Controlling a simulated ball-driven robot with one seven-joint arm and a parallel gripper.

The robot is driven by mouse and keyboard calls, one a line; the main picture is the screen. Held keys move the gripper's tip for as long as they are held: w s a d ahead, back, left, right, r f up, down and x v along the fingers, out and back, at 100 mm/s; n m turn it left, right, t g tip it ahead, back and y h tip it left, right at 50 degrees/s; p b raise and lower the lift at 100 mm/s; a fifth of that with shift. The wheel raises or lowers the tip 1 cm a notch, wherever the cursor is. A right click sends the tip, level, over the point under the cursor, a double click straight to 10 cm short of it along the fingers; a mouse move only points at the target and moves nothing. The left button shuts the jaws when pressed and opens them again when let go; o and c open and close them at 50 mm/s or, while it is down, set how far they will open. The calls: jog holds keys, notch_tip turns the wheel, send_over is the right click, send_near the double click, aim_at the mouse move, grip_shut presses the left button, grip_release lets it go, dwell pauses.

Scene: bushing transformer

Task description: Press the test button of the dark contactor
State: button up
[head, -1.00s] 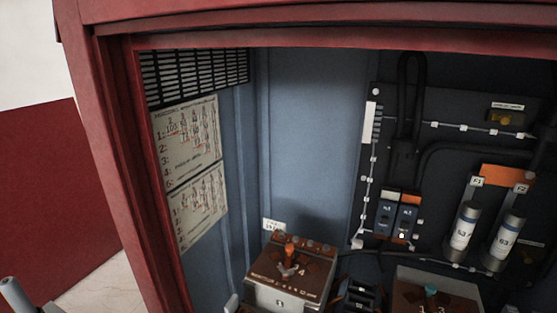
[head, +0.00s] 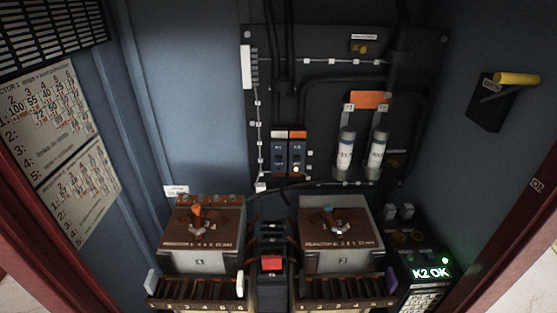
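Two small blue contactors sit side by side on the dark back panel (head: 425,70). The left contactor (head: 279,157) has a white strip above it and shows no lit lamp. The right contactor (head: 297,155) has an orange strip above it and a bright white spot near its lower end. The labels and any test buttons on them are too small to make out. My gripper is not in view.
Two brown-topped units, left (head: 185,225) and right (head: 345,220), stand below the panel with a black device with a red block (head: 271,263) between them. Two fuse cylinders (head: 346,150) are right of the contactors. A yellow handle (head: 517,79) projects from the right wall. A display (head: 430,273) reads "K2 OK".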

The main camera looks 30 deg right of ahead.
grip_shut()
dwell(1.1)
